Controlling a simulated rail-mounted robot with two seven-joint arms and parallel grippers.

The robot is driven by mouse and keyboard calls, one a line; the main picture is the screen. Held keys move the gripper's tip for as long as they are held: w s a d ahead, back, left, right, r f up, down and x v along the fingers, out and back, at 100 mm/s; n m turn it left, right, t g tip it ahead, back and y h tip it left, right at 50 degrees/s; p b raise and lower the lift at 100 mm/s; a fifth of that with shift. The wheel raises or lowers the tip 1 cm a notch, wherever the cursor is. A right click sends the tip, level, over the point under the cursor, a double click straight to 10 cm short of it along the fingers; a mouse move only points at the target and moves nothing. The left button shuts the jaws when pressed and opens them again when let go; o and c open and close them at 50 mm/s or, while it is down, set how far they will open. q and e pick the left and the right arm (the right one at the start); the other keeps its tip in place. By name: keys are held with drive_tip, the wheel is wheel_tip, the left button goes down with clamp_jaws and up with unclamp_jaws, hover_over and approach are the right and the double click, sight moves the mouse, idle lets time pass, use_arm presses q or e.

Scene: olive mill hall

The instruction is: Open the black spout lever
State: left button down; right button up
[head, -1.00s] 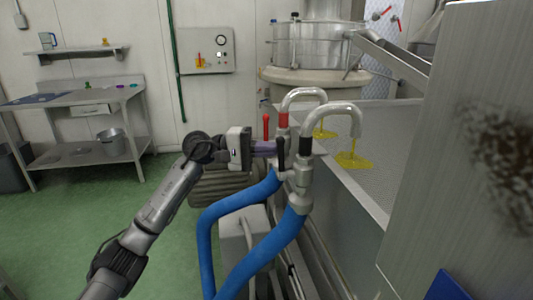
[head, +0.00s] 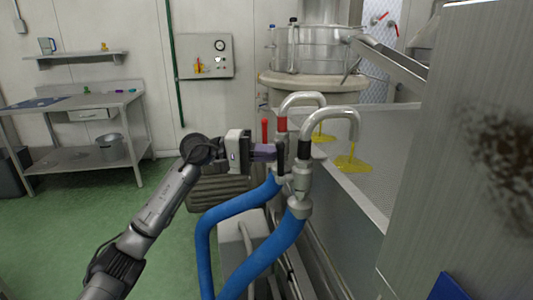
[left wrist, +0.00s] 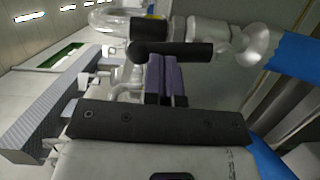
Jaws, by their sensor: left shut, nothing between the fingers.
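The black spout lever (head: 281,162) sits beside the nearer curved metal spout (head: 335,113), which has a black band. In the left wrist view the lever (left wrist: 180,50) lies as a dark bar across the picture, just beyond my fingertips. My left gripper (head: 267,152) is shut and empty, its purple fingers pressed together at the lever's left side. The fingers also show in the left wrist view (left wrist: 165,66). They look at or very near the lever; I cannot tell whether they touch it. My right gripper is not in view.
A second spout (head: 301,97) with a red lever (head: 265,130) stands just behind. Blue hoses (head: 270,250) run down from both spouts. Yellow liquid (head: 352,163) lies below the spouts. A metal panel (head: 465,160) blocks the right; green floor (head: 70,230) is open at left.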

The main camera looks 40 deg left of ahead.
use_arm(q)
drive_tip(key=p+v, duration=0.1)
drive_tip(key=v, duration=1.2)
drive_tip(key=shift+s+a+p, duration=0.25)
drive_tip(key=shift+a+p, duration=0.1)
idle(0.3)
